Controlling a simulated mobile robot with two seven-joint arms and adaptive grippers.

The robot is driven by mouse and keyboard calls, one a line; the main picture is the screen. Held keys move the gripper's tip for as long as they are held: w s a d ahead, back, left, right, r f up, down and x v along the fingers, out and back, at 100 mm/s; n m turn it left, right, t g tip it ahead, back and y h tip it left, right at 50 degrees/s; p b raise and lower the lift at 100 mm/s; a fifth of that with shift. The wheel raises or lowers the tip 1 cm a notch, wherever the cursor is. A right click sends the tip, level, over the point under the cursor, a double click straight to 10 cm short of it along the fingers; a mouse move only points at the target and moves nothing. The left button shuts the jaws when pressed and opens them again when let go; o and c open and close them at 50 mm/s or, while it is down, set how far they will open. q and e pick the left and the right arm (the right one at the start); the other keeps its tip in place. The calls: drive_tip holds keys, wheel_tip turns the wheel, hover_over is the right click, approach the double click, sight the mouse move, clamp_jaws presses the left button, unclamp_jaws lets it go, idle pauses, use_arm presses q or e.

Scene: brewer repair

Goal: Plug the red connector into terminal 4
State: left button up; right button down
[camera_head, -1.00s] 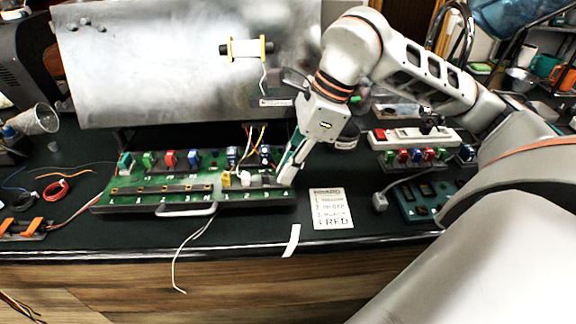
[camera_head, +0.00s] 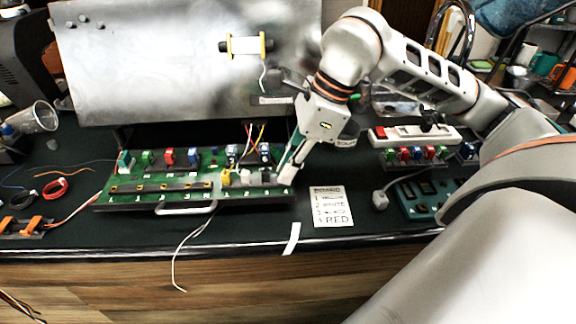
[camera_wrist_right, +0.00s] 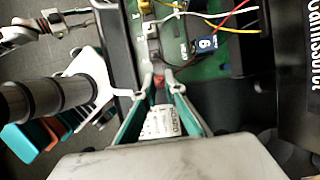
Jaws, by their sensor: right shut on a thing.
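My right gripper (camera_head: 285,175) is at the right end of the green terminal board (camera_head: 205,160), low over its front row. The wrist view shows its two fingers (camera_wrist_right: 159,84) closed on a small red connector (camera_wrist_right: 159,82), at the board's edge. I cannot tell whether the connector is seated in terminal 4. The gripper hides that terminal and the red connector in the head view. A yellow connector (camera_head: 226,178), a white one (camera_head: 246,176) and a black one (camera_head: 267,177) sit in a row to its left. My left gripper is not in view.
A paper note (camera_head: 332,206) listing colours by number lies right of the board. A large metal panel (camera_head: 160,70) stands behind the board. A white power strip (camera_head: 415,135) is at right. A loose white cable (camera_head: 178,255) hangs over the bench's front edge.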

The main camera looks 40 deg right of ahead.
drive_tip(key=c, duration=2)
unclamp_jaws()
drive_tip(key=shift+r, duration=0.1)
drive_tip(key=v, duration=1.1)
drive_tip(key=shift+s+d+r, duration=0.15)
drive_tip(key=shift+r, duration=0.2)
